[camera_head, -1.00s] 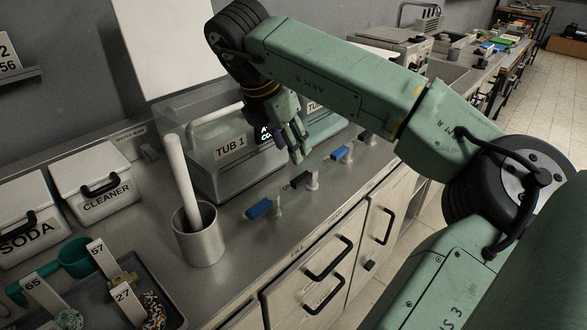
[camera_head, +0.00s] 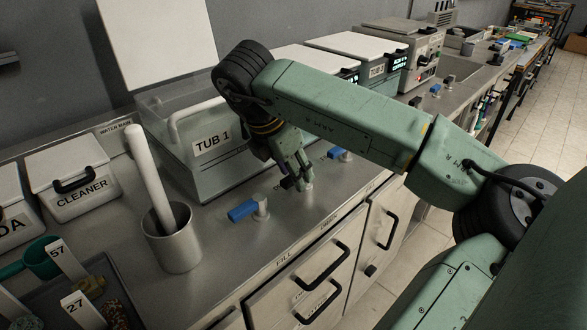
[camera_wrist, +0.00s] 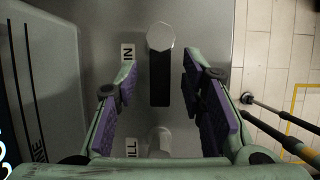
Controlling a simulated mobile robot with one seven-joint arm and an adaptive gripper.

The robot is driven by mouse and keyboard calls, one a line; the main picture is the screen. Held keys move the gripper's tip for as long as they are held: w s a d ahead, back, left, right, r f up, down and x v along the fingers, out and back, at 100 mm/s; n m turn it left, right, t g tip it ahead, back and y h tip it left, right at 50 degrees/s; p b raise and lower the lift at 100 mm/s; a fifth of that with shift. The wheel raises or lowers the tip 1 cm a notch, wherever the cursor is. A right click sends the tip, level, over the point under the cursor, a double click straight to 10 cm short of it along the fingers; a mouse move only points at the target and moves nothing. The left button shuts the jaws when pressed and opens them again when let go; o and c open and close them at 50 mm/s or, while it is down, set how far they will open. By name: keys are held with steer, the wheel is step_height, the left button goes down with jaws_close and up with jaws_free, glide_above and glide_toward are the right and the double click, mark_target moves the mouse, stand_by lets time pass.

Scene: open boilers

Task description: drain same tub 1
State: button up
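Tub 1 (camera_head: 207,166) is a clear-walled tub with a "TUB 1" label, on the steel counter. A black valve lever (camera_wrist: 160,78) with a silver post (camera_wrist: 160,37) stands in front of it. In the wrist view a label ending in "IN" lies beside this lever. My gripper (camera_head: 296,184) is low over it in the head view, hiding most of it. In the wrist view my gripper (camera_wrist: 159,62) is open, with its purple-padded fingers on either side of the lever, apart from it. A blue lever (camera_head: 242,211) stands to the left, near the "FILL" marking.
Another blue lever (camera_head: 339,154) and Tub 2 (camera_head: 378,78) are farther right. A metal cup (camera_head: 172,239) with a white rod stands at the left. The cleaner box (camera_head: 72,184) and a dark tray (camera_head: 65,285) are further left. Cabinet handles (camera_head: 322,268) project from the counter front.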

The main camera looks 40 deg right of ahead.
jaws_close()
stand_by(0.4)
